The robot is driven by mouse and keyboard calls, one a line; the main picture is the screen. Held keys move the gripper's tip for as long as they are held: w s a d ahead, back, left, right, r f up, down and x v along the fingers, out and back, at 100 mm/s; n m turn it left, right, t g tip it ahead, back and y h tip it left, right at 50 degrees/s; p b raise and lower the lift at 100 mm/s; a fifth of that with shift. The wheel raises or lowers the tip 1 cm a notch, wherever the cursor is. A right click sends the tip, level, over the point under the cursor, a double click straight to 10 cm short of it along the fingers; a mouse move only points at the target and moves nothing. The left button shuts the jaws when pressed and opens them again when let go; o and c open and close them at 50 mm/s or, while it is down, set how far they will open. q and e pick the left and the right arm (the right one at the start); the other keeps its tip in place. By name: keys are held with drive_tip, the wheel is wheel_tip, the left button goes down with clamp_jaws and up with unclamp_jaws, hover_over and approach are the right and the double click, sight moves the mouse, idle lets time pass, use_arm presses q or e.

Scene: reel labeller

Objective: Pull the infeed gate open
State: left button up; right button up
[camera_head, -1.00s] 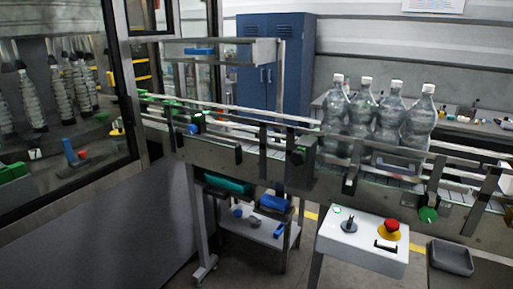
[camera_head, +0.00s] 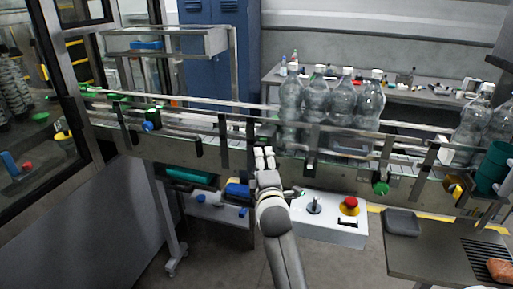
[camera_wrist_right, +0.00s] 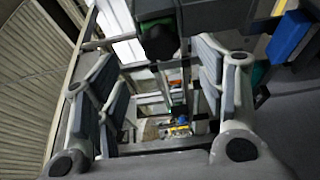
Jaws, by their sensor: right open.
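My right gripper (camera_head: 265,154) is raised at the front side of the bottle conveyor (camera_head: 222,160). Its fingers are open and empty in the right wrist view (camera_wrist_right: 155,85). A dark block (camera_head: 266,131) on the conveyor rail, just beyond the fingertips, looks like the infeed gate's handle part. In the right wrist view a dark knob with a green top (camera_wrist_right: 158,36) shows between and beyond the fingers, apart from them. Whether it is the gate's handle is hard to tell. My left gripper is in no view.
Several clear bottles (camera_head: 317,104) stand on the conveyor right of the gripper. A white control box (camera_head: 326,222) with a red button (camera_head: 349,204) is below right. A grey tray (camera_head: 402,222) lies on the right-hand table (camera_head: 425,256). A machine enclosure stands at left.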

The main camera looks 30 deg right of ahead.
drive_tip(key=shift+p+x, duration=1)
drive_tip(key=shift+x, duration=3.3)
drive_tip(key=shift+c, duration=0.3)
